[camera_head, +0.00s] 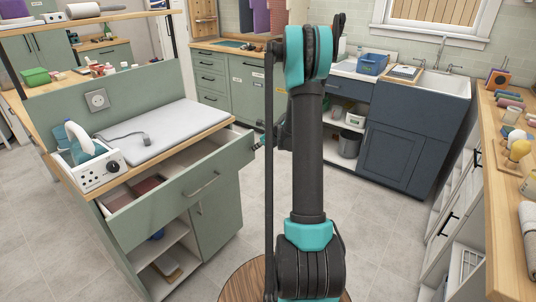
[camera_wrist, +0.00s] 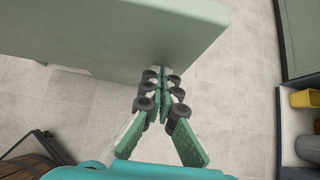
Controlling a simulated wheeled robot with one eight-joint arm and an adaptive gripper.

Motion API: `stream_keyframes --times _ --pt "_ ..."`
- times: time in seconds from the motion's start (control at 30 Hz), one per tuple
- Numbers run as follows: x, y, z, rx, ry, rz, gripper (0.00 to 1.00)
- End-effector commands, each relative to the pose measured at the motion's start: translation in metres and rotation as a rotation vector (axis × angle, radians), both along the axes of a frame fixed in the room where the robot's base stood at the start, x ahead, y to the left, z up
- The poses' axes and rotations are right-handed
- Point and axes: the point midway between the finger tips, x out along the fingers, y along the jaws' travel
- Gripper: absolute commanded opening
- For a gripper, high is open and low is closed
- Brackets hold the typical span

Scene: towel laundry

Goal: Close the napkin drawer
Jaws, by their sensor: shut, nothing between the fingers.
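The napkin drawer (camera_head: 182,203) stands pulled out from the green cabinet at the left in the head view. Folded dark red and brown cloths lie inside it, and a bar handle is on its front. My gripper (camera_head: 259,144) is at the right end of the drawer front, mostly hidden behind my arm. In the wrist view my gripper (camera_wrist: 163,72) is shut and empty, its fingertips at the edge of a grey-green panel (camera_wrist: 110,30), which looks like the drawer front. I cannot tell whether they touch it.
An ironing pad (camera_head: 160,132) and a white steam unit (camera_head: 95,168) with an iron lie on the cabinet top. Open shelves (camera_head: 165,262) are below the drawer. A round wooden stool (camera_head: 240,284) stands near my base. The tiled floor right of the cabinet is clear.

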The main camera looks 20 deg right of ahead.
Motion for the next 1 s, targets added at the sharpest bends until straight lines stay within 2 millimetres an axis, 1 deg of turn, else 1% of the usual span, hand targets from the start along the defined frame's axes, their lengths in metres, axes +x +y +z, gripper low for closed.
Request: stream_keyframes --times 0.03,0.2,0.4,0.5,0.7,1.0 --pt "0.013 0.01 0.0 -0.001 -0.002 0.004 0.0" --pt "0.047 0.035 0.0 -0.001 -0.002 0.003 0.0" --pt "0.079 0.058 0.0 -0.002 -0.001 0.002 0.0" --pt "0.09 0.065 0.0 -0.001 0.0 0.001 0.0" --pt "0.102 0.075 0.0 -0.001 0.0 0.001 0.0" --pt "0.107 0.078 0.001 0.001 -0.003 -0.001 0.0"
